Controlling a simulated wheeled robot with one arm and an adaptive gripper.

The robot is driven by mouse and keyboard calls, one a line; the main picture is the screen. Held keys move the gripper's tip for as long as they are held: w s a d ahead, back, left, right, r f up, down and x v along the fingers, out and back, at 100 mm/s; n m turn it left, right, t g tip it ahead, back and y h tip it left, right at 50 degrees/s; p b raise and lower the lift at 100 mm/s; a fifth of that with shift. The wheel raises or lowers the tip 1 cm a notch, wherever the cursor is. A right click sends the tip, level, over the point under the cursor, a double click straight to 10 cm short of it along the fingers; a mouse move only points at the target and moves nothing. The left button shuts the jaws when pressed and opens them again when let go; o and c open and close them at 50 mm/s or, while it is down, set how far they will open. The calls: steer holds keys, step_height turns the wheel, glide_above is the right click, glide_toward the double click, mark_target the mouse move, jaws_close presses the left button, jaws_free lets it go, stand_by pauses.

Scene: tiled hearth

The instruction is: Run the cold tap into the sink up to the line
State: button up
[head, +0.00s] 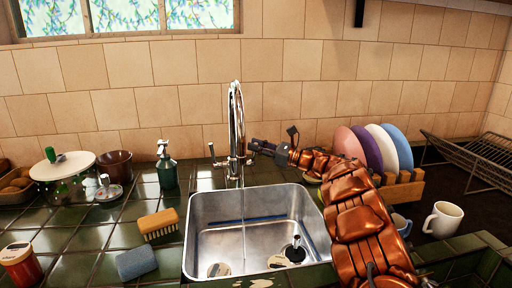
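The steel sink (200,213) is set into the green tiled counter. A blue line (215,223) runs along its inner back wall and continues at the right. The chrome tap (236,115) stands behind the sink, with a small handle on each side of its base. A thin pale streak, apparently water, hangs below the spout into the sink; I cannot make out a water level. My gripper (254,148) is at the tap's right-hand handle (248,160), touching or very close. Its fingers are small and side-on, so their opening is unclear.
A black stopper-like piece (295,250) and roundish pale items lie in the sink. A brush (159,224), blue sponge (136,263) and green soap bottle (167,168) stand left. Plates in a rack (402,193), a white mug (443,219) and a wire drainer (470,160) are right.

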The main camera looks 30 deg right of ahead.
steer(key=shift+o, duration=1.2)
steer(key=shift+a, duration=0.1)
step_height(320, 180, up, 10)
steer(key=shift+r, duration=0.1)
